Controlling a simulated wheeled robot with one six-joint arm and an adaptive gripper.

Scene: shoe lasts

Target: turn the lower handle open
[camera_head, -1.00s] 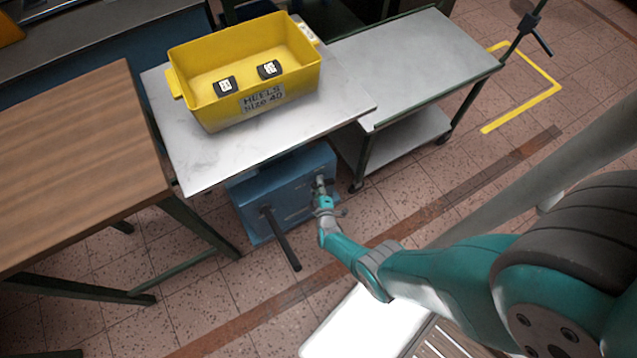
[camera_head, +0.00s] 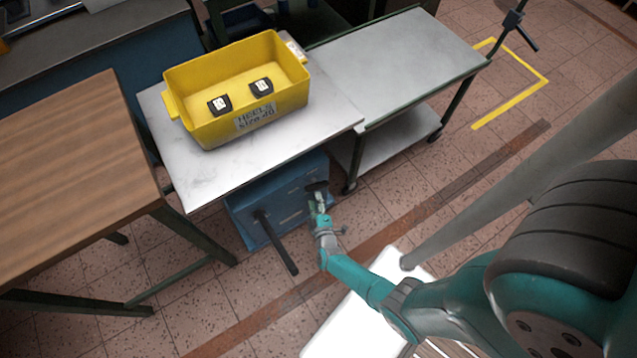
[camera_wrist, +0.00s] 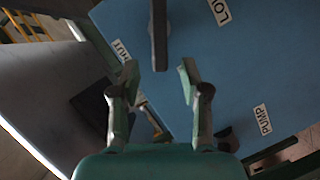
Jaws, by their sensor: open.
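The blue cabinet (camera_head: 285,200) stands under the metal table. A dark handle (camera_head: 316,186) sits on its right part, just beyond my gripper (camera_head: 317,200). In the wrist view the handle shows as a dark upright bar (camera_wrist: 159,38) on the blue panel (camera_wrist: 200,60), beside a label starting "LO" (camera_wrist: 221,10). A label ending in "HUT" (camera_wrist: 121,50) is to its left. My gripper (camera_wrist: 158,73) is open and empty, with the bar's near end just ahead, between the lines of the fingers. I cannot tell the remaining gap.
A long black lever (camera_head: 277,243) sticks out of the cabinet to the left of my gripper. A "PUMP" label (camera_wrist: 262,119) is at right in the wrist view. A yellow box (camera_head: 290,95) stands on the metal table (camera_head: 200,178). A wooden table (camera_head: 75,170) is at left.

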